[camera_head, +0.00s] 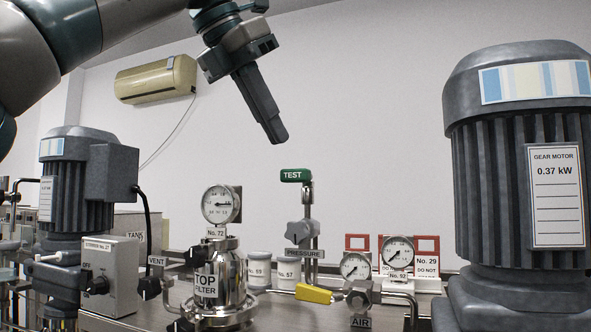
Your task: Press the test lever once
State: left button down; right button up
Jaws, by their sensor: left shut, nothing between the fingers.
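The test lever (297,175) has a green handle with the word TEST on it. It stands on top of a thin metal post above a grey knob, near the middle of the view. My left gripper (277,137) comes in from the upper left and is shut and empty. Its fingertips point down and show above and slightly left of the green handle, with a gap between them in the picture. The distance in depth is hard to judge. My right gripper is not in view.
A large gear motor (490,185) stands at the right, a smaller motor (68,200) at the left. A gauge (221,205) tops the steel filter housing (232,270). Space above the lever is clear except my gripper.

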aim_at(289, 171)
pick_arm(q)
jog(key=x, duration=0.4)
jog(key=shift+f, duration=0.15)
dwell(0.4)
notch_tip(289, 171, down, 3)
jog(key=shift+r+b, duration=0.15)
jog(key=shift+b, duration=1)
jog(key=shift+w+r, duration=0.1)
jog(key=shift+r, duration=0.05)
jog(key=shift+s+a+r, duration=0.25)
jog(key=shift+s+a, duration=0.15)
jog(key=shift+s, duration=0.15)
jog(key=shift+s+a+r, duration=0.25)
jog(key=shift+s+a, duration=0.3)
jog(key=shift+a, duration=0.2)
jog(key=shift+d+r, duration=0.1)
jog(key=shift+d, duration=0.05)
